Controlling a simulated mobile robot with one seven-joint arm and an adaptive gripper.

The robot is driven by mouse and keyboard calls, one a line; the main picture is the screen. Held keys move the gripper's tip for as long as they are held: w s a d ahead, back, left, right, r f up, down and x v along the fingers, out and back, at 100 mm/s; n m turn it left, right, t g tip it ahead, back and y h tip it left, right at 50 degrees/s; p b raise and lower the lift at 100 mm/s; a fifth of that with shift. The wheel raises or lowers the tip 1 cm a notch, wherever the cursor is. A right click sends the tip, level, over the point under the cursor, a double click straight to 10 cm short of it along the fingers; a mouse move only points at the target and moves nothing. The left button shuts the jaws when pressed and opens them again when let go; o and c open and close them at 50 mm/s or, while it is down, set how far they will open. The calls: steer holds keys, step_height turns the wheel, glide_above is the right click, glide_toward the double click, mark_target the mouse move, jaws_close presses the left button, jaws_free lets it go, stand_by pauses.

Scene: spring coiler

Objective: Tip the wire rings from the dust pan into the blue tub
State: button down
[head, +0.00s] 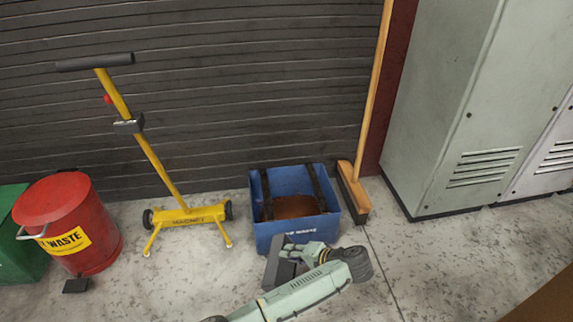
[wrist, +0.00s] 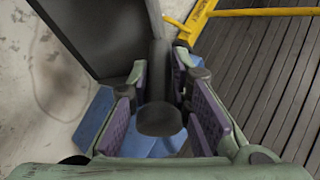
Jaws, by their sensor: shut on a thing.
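The blue tub (head: 268,238) stands on the floor against the shutter, open at the top, with dark straps and something brown inside. The dust pan (head: 279,272) shows as a dark grey shape in front of the tub's front wall. In the wrist view the pan (wrist: 100,35) is large at the upper left, with its dark handle (wrist: 157,75) running down between the fingers. My gripper (wrist: 160,95) is shut on that handle. Parts of the blue tub (wrist: 93,122) show behind the fingers. I cannot make out any wire rings in either view.
A broom (head: 356,190) leans just right of the tub. A yellow wheeled stand (head: 190,215) is to the left, beside a red waste bin (head: 75,215) and a green box (head: 18,250). Grey lockers (head: 440,110) stand on the right.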

steer(key=shift+r, duration=0.1)
step_height(320, 180, up, 10)
steer(key=p, duration=0.9)
steer(key=shift+w, duration=0.1)
